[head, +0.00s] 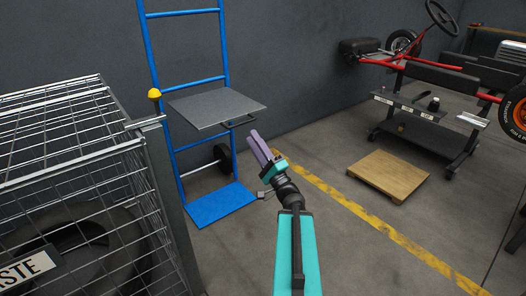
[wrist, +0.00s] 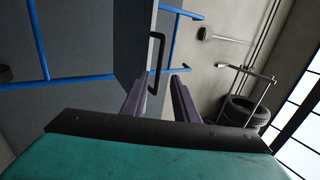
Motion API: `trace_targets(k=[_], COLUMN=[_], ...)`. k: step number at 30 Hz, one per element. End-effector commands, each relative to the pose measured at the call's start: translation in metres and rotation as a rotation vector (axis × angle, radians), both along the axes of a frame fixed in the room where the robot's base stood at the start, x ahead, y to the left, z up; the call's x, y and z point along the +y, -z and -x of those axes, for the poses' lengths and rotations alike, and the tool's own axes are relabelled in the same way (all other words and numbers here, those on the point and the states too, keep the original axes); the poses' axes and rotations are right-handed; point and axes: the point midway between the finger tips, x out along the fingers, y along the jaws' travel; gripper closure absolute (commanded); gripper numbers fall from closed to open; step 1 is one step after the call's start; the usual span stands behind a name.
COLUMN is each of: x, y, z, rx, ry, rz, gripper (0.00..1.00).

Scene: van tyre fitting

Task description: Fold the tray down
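The tray (head: 215,107) is a grey flat panel on the blue upright frame (head: 226,50). It sticks out from the frame, roughly level. A dark bar handle (head: 240,122) sits at its front edge. In the wrist view the tray (wrist: 136,45) is seen at close range, with the handle (wrist: 160,62) just ahead of the fingers. My gripper (head: 257,138) has purple fingers and is just right of and below the handle. In the wrist view its fingers (wrist: 164,82) stand apart with nothing held between them. The handle's near end is close to the left finger; I cannot tell whether they touch.
A wire cage (head: 70,130) with tyres stands at the left, with a yellow knob (head: 154,94) at its corner. A wooden board (head: 388,176) lies on the floor, and a red kart (head: 425,65) on a stand is beyond. Floor along the yellow line (head: 340,208) is clear.

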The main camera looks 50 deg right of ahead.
Motion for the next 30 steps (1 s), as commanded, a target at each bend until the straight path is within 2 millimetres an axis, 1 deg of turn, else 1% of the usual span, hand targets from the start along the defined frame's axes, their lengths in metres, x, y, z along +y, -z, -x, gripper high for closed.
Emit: trace_targets(k=[1, 17, 24, 30], x=[-0.001, 0.002, 0.004, 0.005], y=[-0.003, 0.009, 0.019, 0.025], z=[0.001, 0.02, 0.034, 0.042], rx=[0.001, 0.001, 0.001, 0.0], ry=[-0.001, 0.001, 0.001, 0.001], rz=[-0.001, -0.001, -0.001, 0.0], gripper=[0.73, 0.73, 0.73, 0.73])
